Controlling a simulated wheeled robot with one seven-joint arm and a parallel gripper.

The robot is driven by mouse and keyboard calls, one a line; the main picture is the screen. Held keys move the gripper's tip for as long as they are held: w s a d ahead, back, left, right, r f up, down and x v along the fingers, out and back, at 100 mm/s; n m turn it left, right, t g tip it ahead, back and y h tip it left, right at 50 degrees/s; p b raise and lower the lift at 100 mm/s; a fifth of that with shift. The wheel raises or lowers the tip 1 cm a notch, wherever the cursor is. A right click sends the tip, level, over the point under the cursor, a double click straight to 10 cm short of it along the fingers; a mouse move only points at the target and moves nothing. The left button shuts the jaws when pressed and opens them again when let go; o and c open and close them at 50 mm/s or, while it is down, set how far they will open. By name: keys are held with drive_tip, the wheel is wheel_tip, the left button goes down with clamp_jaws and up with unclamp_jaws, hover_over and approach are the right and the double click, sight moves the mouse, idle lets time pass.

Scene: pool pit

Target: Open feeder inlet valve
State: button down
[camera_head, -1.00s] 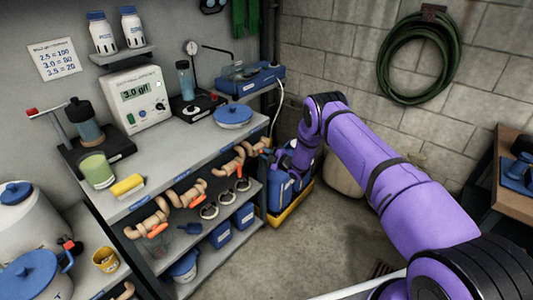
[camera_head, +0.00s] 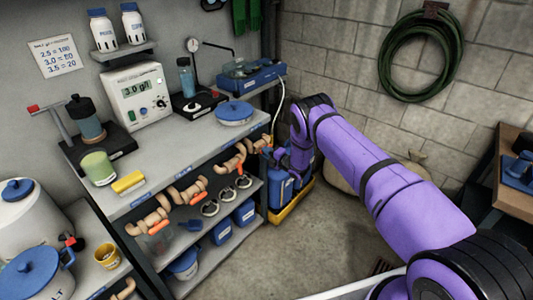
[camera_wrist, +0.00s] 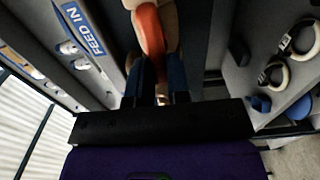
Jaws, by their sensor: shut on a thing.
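The feeder inlet valve, with an orange lever (camera_wrist: 151,38) on a tan pipe body, is at the top middle of the wrist view, beside a blue "FEED IN" label (camera_wrist: 84,29). My gripper (camera_wrist: 160,82) has its two dark blue fingers on either side of the lever's lower end, shut on it. In the head view my gripper (camera_head: 278,155) reaches the right end of the shelf unit, by the rightmost tan valve (camera_head: 253,147). The fingertips and the grip are hidden there by the wrist and too small to tell.
More tan valves with orange levers (camera_head: 194,190) line the space under the counter (camera_head: 180,135). Rings and blue tubs (camera_head: 221,231) sit on shelves below. Blue jugs in a yellow tray (camera_head: 293,205) stand close to my wrist. The floor in front is clear.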

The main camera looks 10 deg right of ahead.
drive_tip(key=shift+s+f, duration=0.1)
drive_tip(key=c, duration=1.1)
unclamp_jaws()
drive_tip(key=v, duration=1)
drive_tip(key=shift+s+d, duration=0.25)
drive_tip(key=shift+s, duration=0.05)
